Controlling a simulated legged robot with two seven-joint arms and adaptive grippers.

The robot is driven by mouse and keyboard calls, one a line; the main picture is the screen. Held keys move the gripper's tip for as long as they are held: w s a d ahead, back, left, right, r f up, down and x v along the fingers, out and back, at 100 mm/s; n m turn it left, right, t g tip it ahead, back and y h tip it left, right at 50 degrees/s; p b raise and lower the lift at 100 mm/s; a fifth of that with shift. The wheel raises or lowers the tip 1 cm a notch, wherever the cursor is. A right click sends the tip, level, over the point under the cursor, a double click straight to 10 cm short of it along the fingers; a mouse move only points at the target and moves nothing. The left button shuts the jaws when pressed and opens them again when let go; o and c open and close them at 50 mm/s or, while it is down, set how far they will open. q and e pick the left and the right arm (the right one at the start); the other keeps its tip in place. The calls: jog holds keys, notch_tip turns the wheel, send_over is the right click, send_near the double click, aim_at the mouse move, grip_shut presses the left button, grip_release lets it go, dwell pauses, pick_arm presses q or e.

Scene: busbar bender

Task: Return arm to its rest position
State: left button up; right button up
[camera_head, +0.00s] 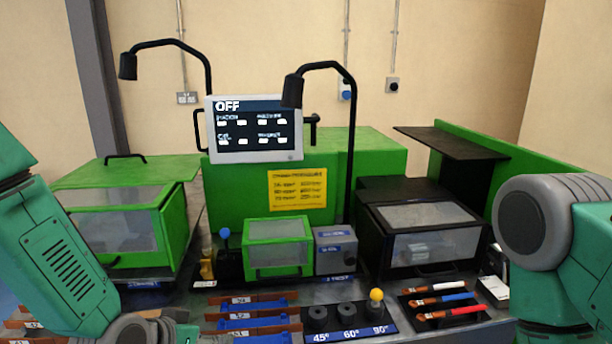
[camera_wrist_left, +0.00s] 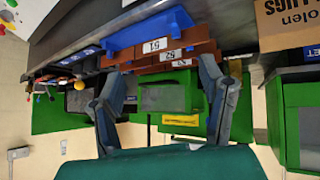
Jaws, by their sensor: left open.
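My left arm (camera_head: 65,265) comes in from the left in the head view, with its grey wrist parts low at the bottom edge. In the left wrist view my left gripper (camera_wrist_left: 160,72) has its two fingers spread wide, with nothing held between them. Brown bars with number labels (camera_wrist_left: 168,55) in a blue holder show beyond the fingers; I cannot tell the exact distance. My right arm (camera_head: 575,260) shows at the right edge of the head view, and its gripper is out of the picture.
The green machine (camera_head: 380,160) has a screen reading OFF (camera_head: 255,128). On the bench are bars in blue holders (camera_head: 255,322), a 45°/60°/90° block (camera_head: 347,320) with a yellow-topped pin, and coloured-handled tools (camera_head: 445,300). A cardboard box (camera_wrist_left: 285,25) is at the wrist view's upper right.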

pick_arm(q)
jog(key=s+a+f+g+y, duration=0.1)
jog(key=s+a+f+g, duration=0.1)
jog(key=s+f, duration=0.4)
jog(key=s+a+f+n+g+y+b, duration=0.1)
jog(key=s+a+f+g, duration=0.2)
jog(key=s, duration=1.1)
jog(key=s+a+f+n+g+y, duration=0.1)
jog(key=s+a+f, duration=0.3)
jog(key=s+f, duration=0.6)
jog(key=shift+a+g+y+b, duration=0.2)
jog(key=shift+g+y+b, duration=0.25)
jog(key=shift+g, duration=0.45)
jog(key=shift+a, duration=0.1)
jog(key=shift+w+a+f, duration=0.15)
jog(key=shift+a, duration=0.1)
jog(key=shift+d, duration=0.3)
jog(key=shift+a, duration=0.25)
jog(key=shift+d, duration=0.1)
